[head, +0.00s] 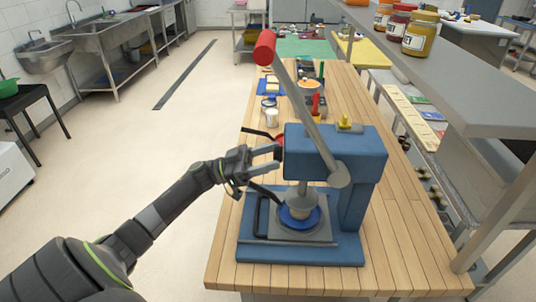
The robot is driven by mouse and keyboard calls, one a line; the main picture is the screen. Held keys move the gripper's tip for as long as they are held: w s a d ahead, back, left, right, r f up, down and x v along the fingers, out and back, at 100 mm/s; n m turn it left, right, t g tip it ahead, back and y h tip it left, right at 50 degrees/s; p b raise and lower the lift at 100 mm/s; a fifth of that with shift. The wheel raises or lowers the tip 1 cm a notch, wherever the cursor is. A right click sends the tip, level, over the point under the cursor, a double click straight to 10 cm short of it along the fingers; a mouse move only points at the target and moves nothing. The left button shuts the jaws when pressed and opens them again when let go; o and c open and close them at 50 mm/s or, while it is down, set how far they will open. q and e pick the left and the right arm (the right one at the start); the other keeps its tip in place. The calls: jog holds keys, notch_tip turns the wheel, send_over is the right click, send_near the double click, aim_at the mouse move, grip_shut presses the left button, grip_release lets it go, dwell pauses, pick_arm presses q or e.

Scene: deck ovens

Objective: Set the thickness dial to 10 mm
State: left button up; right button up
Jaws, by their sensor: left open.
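A blue press (362,160) stands on the wooden table, with a long grey lever ending in a red grip (264,47). A small yellow knob (345,124) sits on top of its blue head; it may be the thickness dial, but I cannot read any scale or setting. A round blue plate (300,220) lies under the press's grey plunger. My left gripper (274,162) is open at the left side of the press head, below and left of the yellow knob. I cannot tell whether its fingertips touch the press. My right gripper is not in view.
A white cup (271,118), a red pan-like item with a black handle and several other items lie behind the press. A grey shelf (430,55) with jars (420,34) overhangs the right side. The front left tabletop (228,235) is bare.

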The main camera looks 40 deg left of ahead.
pick_arm(q)
jog(key=c, duration=1)
jog(key=m+g+y+b, duration=0.1)
jog(key=m+g+b, duration=0.2)
jog(key=m+b, duration=0.4)
jog(key=r+m+g+y+b, duration=0.1)
jog(key=m+g+b, duration=0.1)
jog(key=m+b, duration=0.5)
jog(key=m+g+y+b, duration=0.1)
jog(key=m+g+b, duration=0.2)
jog(key=m+b, duration=0.4)
jog(key=shift+w+a+r+m+g+y+b, duration=0.1)
jog(key=shift+w+m, duration=0.05)
jog(key=shift+m, duration=0.9)
jog(key=shift+w+a+r+m+g+y+b, duration=0.1)
jog(key=shift+m, duration=1)
jog(key=shift+w+a+r+m+g+y+b, duration=0.1)
jog(key=shift+w+m, duration=0.05)
jog(key=shift+m, duration=0.9)
